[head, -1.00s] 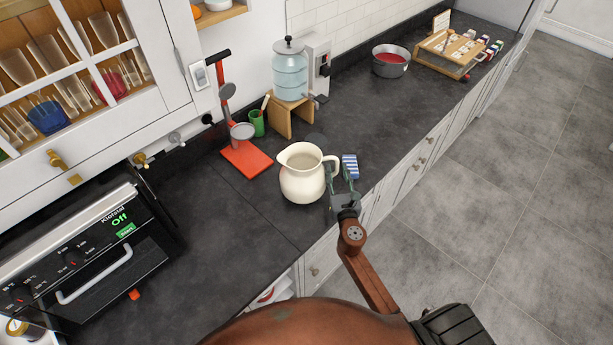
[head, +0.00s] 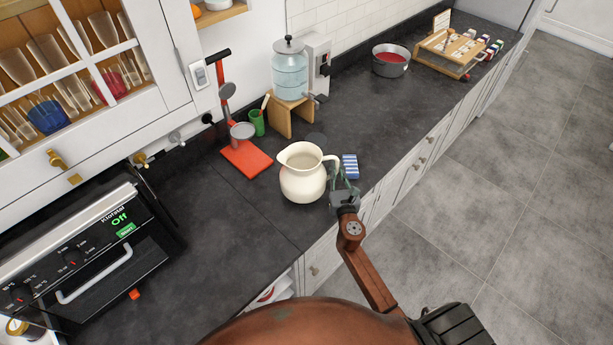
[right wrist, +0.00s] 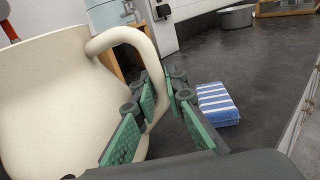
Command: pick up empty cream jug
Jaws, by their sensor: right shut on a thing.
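The cream jug (head: 302,178) stands upright on the dark countertop, with its spout to the left and its handle to the right. Its inside looks empty from above. In the right wrist view the jug (right wrist: 45,100) fills the left side. My right gripper (head: 342,180) is at the handle, its green-padded fingers on either side of it. In the right wrist view the right gripper (right wrist: 164,105) is shut on the lower part of the handle (right wrist: 152,70). My left gripper does not show.
An orange-red stand (head: 246,158) is at the back left of the jug. A water dispenser (head: 290,75) stands behind.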

